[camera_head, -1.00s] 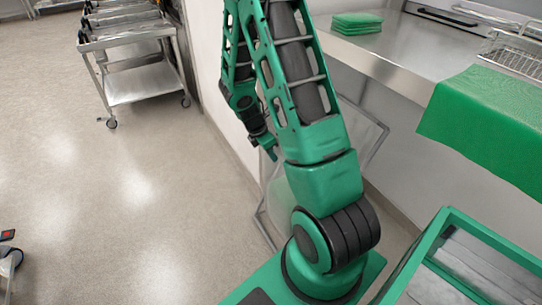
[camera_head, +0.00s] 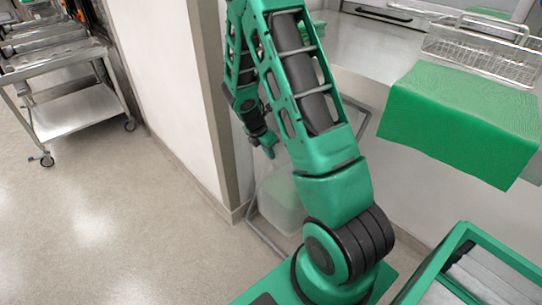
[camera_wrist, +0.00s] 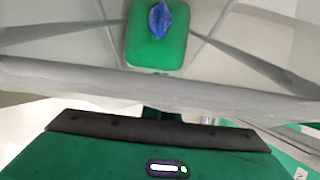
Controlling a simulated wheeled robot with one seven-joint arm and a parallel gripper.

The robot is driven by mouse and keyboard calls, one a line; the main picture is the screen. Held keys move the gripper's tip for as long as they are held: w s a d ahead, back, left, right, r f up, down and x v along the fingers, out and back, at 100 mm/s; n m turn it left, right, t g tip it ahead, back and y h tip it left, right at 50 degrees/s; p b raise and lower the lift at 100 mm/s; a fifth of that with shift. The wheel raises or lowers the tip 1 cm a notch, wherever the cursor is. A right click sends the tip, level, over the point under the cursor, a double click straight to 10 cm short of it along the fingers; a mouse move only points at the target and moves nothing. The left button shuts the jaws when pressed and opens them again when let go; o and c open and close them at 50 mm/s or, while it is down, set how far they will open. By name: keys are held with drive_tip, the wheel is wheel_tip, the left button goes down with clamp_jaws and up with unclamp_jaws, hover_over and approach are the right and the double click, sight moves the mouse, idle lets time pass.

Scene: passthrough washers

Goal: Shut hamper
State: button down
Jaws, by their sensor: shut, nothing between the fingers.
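The hamper (camera_head: 283,195) stands low against the wall behind my arm, with clear sides and a thin grey frame. A slanted frame part (camera_head: 363,120), perhaps its lid, rises on its right; my arm hides much of it. In the wrist view, a grey bar (camera_wrist: 60,78) crosses the picture. Beyond it a green base (camera_wrist: 145,50) with a crumpled blue cloth (camera_wrist: 160,20) shows, framed by clear panels. My gripper (camera_head: 269,150) is shut and empty, pointing down at the hamper's upper left; contact cannot be told.
A steel trolley (camera_head: 75,112) stands at the left by a wall corner (camera_head: 222,150). A steel counter (camera_head: 370,50) with a green drape (camera_head: 460,115) and a wire basket (camera_head: 480,45) is at the right. The floor (camera_head: 100,215) at the left is clear.

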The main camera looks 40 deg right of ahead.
drive_tip(key=shift+d, duration=0.55)
drive_tip(key=shift+d+r, duration=0.1)
drive_tip(key=a+r, duration=0.9)
drive_tip(key=shift+s, duration=0.15)
